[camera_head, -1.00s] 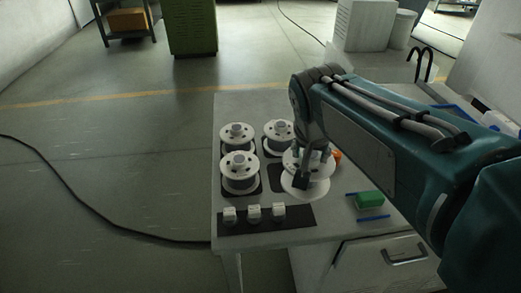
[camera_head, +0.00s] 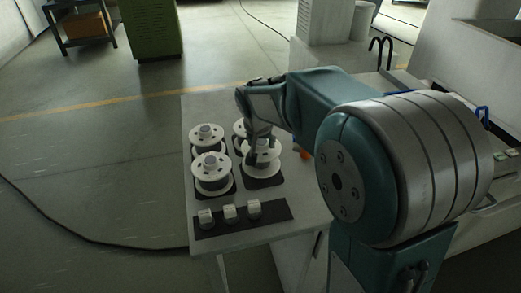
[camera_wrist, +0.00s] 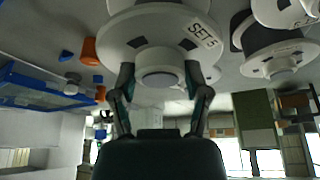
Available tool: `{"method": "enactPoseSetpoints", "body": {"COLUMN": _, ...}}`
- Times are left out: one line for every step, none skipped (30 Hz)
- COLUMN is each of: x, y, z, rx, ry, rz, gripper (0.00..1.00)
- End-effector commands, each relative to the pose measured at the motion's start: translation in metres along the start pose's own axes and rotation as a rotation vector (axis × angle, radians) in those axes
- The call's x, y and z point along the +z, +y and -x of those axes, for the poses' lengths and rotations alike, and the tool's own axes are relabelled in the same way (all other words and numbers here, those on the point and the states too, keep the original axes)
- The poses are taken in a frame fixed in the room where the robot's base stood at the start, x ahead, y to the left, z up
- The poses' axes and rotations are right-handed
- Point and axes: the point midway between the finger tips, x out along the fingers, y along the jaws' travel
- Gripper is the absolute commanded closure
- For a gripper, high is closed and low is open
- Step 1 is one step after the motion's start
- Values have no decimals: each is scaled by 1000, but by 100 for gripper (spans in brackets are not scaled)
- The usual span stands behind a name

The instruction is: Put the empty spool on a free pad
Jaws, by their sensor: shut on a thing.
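My gripper (camera_head: 257,158) is shut on the central hub of a white spool (camera_head: 264,165). In the wrist view, the fingers (camera_wrist: 161,88) sit either side of the hub of this spool (camera_wrist: 120,38), and its flange carries a printed label. In the head view it is upright at the front right dark pad (camera_head: 266,183); I cannot tell whether it touches. Dark-wound spools stand on the front left (camera_head: 211,162), back left (camera_head: 206,131) and back right (camera_head: 238,127) pads; the back right one is partly hidden by my arm.
An orange item (camera_head: 305,154) is right of the held spool, partly hidden by my arm. A blue-rimmed tray (camera_wrist: 40,88) shows in the wrist view.

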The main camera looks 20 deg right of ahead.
Motion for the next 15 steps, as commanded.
{"method": "enactPoseSetpoints", "body": {"x": -1, "y": -1, "z": -5, "rx": 1, "ry": -1, "rz": 0, "gripper": 100}}
{"method": "enactPoseSetpoints", "body": {"x": 0, "y": -2, "z": -10, "rx": 1, "ry": -2, "rz": 0, "gripper": 100}}
{"method": "enactPoseSetpoints", "body": {"x": 3, "y": -1, "z": -15, "rx": 2, "ry": -3, "rz": 0, "gripper": 100}}
{"method": "enactPoseSetpoints", "body": {"x": 5, "y": -1, "z": -20, "rx": 2, "ry": -4, "rz": 1, "gripper": 100}}
{"method": "enactPoseSetpoints", "body": {"x": 7, "y": -1, "z": -24, "rx": 2, "ry": -3, "rz": 1, "gripper": 100}}
{"method": "enactPoseSetpoints", "body": {"x": 9, "y": -1, "z": -29, "rx": 2, "ry": -3, "rz": 2, "gripper": 100}}
{"method": "enactPoseSetpoints", "body": {"x": 10, "y": -1, "z": -31, "rx": 1, "ry": -2, "rz": 1, "gripper": 100}}
{"method": "enactPoseSetpoints", "body": {"x": 10, "y": -1, "z": -33, "rx": 0, "ry": -1, "rz": 1, "gripper": 100}}
{"method": "enactPoseSetpoints", "body": {"x": 11, "y": -1, "z": -33, "rx": 0, "ry": 0, "rz": 0, "gripper": 100}}
{"method": "enactPoseSetpoints", "body": {"x": 11, "y": -1, "z": -33, "rx": 0, "ry": 1, "rz": 0, "gripper": 100}}
{"method": "enactPoseSetpoints", "body": {"x": 10, "y": -1, "z": -32, "rx": 0, "ry": 1, "rz": 0, "gripper": 100}}
{"method": "enactPoseSetpoints", "body": {"x": 10, "y": -1, "z": -32, "rx": 0, "ry": 1, "rz": 0, "gripper": 100}}
{"method": "enactPoseSetpoints", "body": {"x": 10, "y": -1, "z": -32, "rx": 0, "ry": 1, "rz": 0, "gripper": 100}}
{"method": "enactPoseSetpoints", "body": {"x": 10, "y": -1, "z": -32, "rx": 0, "ry": 1, "rz": 0, "gripper": 100}}
{"method": "enactPoseSetpoints", "body": {"x": 11, "y": -1, "z": -33, "rx": 0, "ry": 0, "rz": 0, "gripper": 100}}
